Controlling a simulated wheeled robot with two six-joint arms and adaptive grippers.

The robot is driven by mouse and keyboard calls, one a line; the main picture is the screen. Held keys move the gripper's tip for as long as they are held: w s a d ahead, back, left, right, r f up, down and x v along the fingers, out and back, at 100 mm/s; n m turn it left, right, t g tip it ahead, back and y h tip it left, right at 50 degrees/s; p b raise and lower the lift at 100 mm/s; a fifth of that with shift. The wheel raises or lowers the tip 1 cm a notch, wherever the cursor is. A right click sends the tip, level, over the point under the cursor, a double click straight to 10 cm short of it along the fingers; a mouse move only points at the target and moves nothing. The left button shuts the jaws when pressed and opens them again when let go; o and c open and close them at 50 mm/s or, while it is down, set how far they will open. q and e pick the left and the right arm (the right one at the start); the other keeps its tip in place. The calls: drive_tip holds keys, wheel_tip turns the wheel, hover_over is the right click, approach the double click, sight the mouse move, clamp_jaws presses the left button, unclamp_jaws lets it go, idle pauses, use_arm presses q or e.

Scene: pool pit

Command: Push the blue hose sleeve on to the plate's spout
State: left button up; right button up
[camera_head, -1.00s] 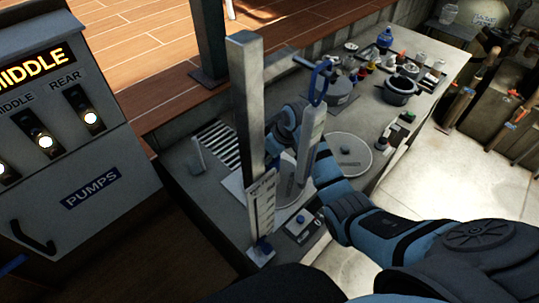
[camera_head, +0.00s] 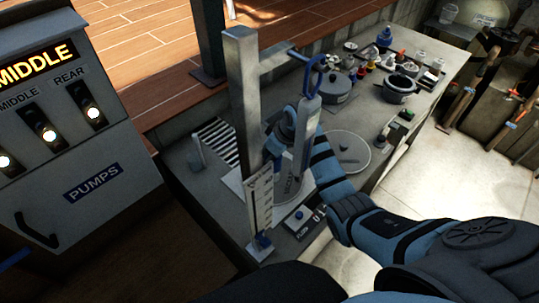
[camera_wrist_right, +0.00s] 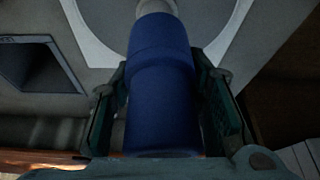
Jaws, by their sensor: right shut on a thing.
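The blue hose sleeve (camera_wrist_right: 160,85) fills the middle of the right wrist view, upright in the picture. My right gripper (camera_wrist_right: 160,90) is shut on it, one finger along each side. Beyond its far end is a pale spout (camera_wrist_right: 157,5); I cannot tell how far the sleeve is around it. Behind is the plate (camera_wrist_right: 105,20), a grey disc with a pale rim. In the head view my right gripper (camera_head: 278,148) is low over the bench behind a post and a hanging gauge, which hide the sleeve and spout. My left gripper is not in view.
A metal post (camera_head: 245,100) with a crossbar and a hanging gauge (camera_head: 305,115) stands close to my right gripper. A round lid (camera_head: 350,148) lies beside my forearm. Bottles and a dark pot (camera_head: 398,90) stand further back. The pump panel (camera_head: 75,150) is at left.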

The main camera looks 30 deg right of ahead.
drive_tip(key=shift+w+f+b, duration=0.2)
drive_tip(key=shift+f+b, duration=0.5)
drive_tip(key=shift+f, duration=0.65)
drive_tip(key=shift+f, duration=0.75)
drive_tip(key=shift+f, duration=0.3)
drive_tip(key=o, duration=1.2)
